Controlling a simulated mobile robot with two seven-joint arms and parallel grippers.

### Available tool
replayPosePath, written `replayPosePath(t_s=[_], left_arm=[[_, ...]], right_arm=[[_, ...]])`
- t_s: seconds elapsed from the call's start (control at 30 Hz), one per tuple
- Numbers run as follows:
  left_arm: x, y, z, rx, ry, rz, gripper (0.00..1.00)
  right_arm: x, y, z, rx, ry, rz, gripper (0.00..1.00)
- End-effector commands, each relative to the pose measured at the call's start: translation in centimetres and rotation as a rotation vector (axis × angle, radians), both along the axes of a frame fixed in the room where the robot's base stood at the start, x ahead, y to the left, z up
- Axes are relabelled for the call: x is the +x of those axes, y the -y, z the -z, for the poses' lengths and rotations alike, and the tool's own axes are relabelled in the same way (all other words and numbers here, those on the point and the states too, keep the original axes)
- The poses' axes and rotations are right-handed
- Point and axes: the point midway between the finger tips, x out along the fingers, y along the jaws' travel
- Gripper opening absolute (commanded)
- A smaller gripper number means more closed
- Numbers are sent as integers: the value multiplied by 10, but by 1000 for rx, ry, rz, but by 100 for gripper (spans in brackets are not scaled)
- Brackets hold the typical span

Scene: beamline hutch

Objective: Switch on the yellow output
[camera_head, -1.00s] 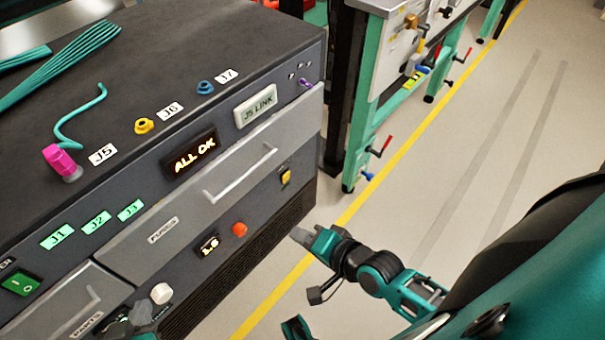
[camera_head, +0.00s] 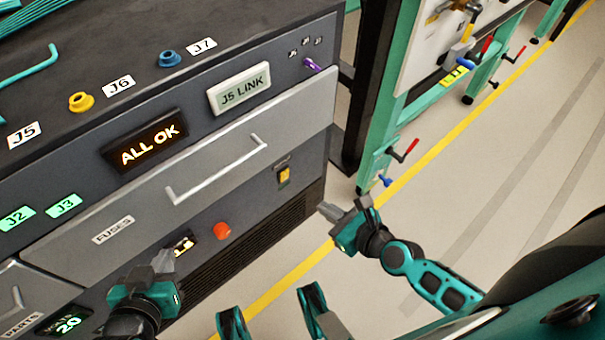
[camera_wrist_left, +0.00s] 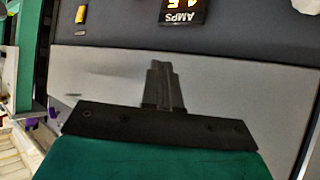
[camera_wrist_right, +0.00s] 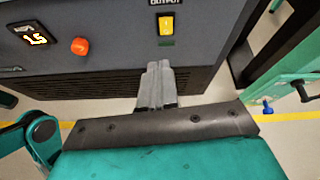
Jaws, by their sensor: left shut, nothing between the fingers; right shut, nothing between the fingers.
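The yellow output switch (camera_head: 284,176) sits on the dark front panel of the console, below the right end of the fuses drawer. In the right wrist view the yellow switch (camera_wrist_right: 166,25) is ahead of the fingertips, under the word OUTPUT. My right gripper (camera_head: 328,211) is shut and empty, in front of the panel, below and to the right of the switch, apart from it. Its fingers also show in the right wrist view (camera_wrist_right: 158,82). My left gripper (camera_head: 166,260) is shut and empty near the amps display (camera_head: 180,245), whose digits it partly hides. I cannot tell the switch's position.
A red-orange knob (camera_head: 222,231) lies between the amps display and the switch. The drawer handle (camera_head: 218,170) juts out above. A green-framed bench (camera_head: 385,120) stands to the right, with open floor beyond.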

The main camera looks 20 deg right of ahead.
Motion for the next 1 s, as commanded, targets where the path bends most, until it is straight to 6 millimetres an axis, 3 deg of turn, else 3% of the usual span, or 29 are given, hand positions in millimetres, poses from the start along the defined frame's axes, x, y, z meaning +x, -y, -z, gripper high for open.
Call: replayPosePath(t_s=[0.2,0.63,0.77,1.0], left_arm=[[-1,1,7,-1,-6,2,0],[-3,1,9,0,-12,5,0],[-4,1,12,0,-12,5,0],[-3,3,20,-6,-14,10,0]], right_arm=[[2,3,7,101,-32,55,0],[6,2,9,107,-33,59,0],[18,-3,15,108,-33,59,0],[61,-19,38,108,-32,58,0]])
